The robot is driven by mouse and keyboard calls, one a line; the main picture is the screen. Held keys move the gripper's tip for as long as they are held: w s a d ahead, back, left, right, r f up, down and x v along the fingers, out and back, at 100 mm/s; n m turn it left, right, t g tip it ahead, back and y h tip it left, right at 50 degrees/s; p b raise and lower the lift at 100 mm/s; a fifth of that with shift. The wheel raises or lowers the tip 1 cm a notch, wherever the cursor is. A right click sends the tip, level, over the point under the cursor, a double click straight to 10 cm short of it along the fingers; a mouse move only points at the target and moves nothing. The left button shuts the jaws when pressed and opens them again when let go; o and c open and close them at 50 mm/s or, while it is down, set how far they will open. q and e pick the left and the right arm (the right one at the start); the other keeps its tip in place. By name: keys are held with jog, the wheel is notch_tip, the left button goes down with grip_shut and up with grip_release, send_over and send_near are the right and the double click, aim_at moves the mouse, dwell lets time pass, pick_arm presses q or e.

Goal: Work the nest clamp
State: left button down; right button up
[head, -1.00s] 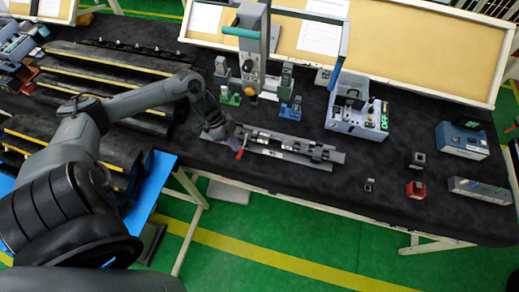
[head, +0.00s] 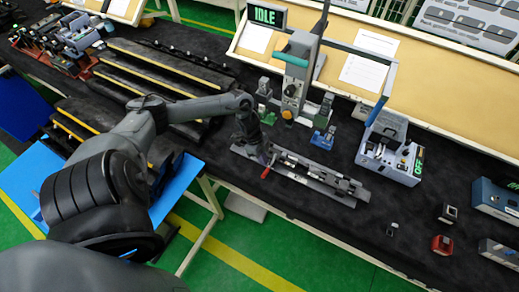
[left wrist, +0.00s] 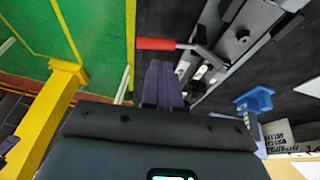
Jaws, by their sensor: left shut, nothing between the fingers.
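The nest clamp fixture (head: 325,182) is a long grey metal rail on the black table, near its front edge. Its red clamp handle (head: 265,173) sticks out toward the front near the rail's left end. My left gripper (head: 262,157) is low at that end, close beside the handle. In the left wrist view the closed dark fingers (left wrist: 163,82) are empty, and the red handle (left wrist: 156,44) lies just beyond their tips, with its metal lever joining the rail (left wrist: 240,38). I cannot tell whether the fingers touch the handle. My right gripper is not in view.
A press-like station (head: 296,75) with an IDLE display (head: 267,17) stands behind the fixture. A blue stand (head: 322,139) is just behind the rail. A grey box marked OFF (head: 388,155) stands to the right. Long black racks (head: 165,75) lie left.

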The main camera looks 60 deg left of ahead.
aim_at(266, 171)
pick_arm(q)
jog(key=shift+s+p+x, duration=0.15)
jog(key=shift+s+x, duration=0.05)
jog(key=shift+x, duration=0.75)
jog(key=shift+s+p+x, duration=0.15)
jog(key=shift+s+x, duration=0.1)
jog(key=shift+x, duration=0.75)
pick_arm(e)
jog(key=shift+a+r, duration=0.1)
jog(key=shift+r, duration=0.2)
pick_arm(q)
jog(key=shift+f, duration=0.15)
